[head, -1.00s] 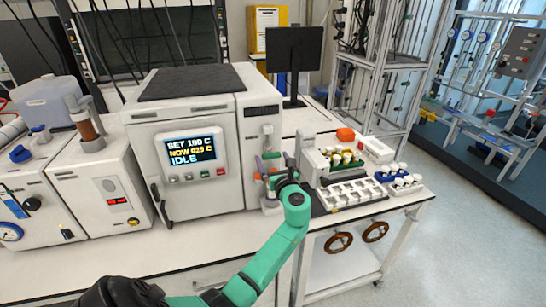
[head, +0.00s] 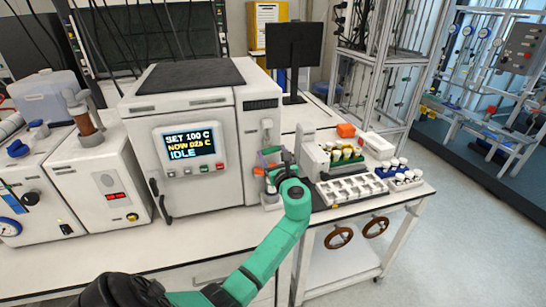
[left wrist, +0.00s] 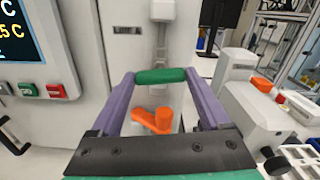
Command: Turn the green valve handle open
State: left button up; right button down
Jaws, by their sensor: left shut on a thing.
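The green valve handle (left wrist: 160,75) is a short bar in front of the white reactor cabinet, lying nearly level in the left wrist view. My left gripper (head: 272,166) is at the cabinet's right front in the head view. Its two purple fingers reach the two ends of the green bar in the left wrist view, and it is shut on the bar. An orange handle (left wrist: 154,121) shows below the green one, between the fingers, apart from them. In the head view my gripper and wrist hide much of the valve handles. My right gripper is not in view.
The reactor cabinet (head: 200,125) has a screen reading IDLE and small buttons. The floor right of the bench is clear.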

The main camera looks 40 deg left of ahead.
pick_arm(q)
jog(key=n+b, duration=0.2)
jog(key=n, duration=0.1)
jog(key=n+b, duration=0.1)
jog(key=shift+f, duration=0.25)
jog(key=shift+n+b, duration=5.5)
jog(key=shift+n, duration=0.7)
jog(key=shift+r, duration=0.1)
jog(key=o, duration=1.2)
jog(key=shift+s, duration=0.1)
